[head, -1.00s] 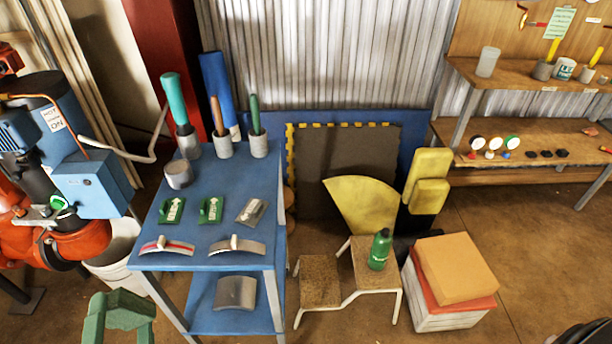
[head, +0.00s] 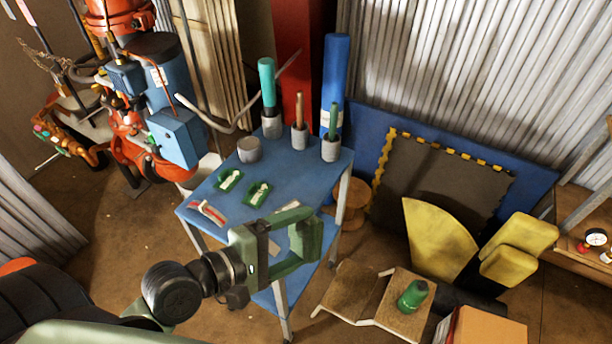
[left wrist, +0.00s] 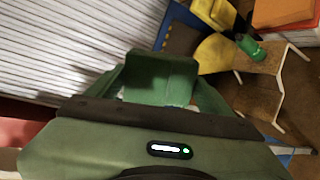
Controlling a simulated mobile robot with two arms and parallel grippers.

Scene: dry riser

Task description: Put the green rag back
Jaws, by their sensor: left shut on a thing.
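My left gripper (head: 300,238) reaches in from the lower left in the head view, over the front right part of the blue table (head: 290,172). It is shut on a dark green piece, seen between the fingers in the left wrist view; I take it as the green rag (left wrist: 160,80). Its edges blend with the green fingers, so its full shape is hard to tell. The gripper hides part of the tabletop and the lower shelf. My right gripper is not in view.
A step stool (head: 395,300) bears a green bottle (head: 413,295). Yellow pads (head: 520,245) and an orange box (head: 490,328) are at the right.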

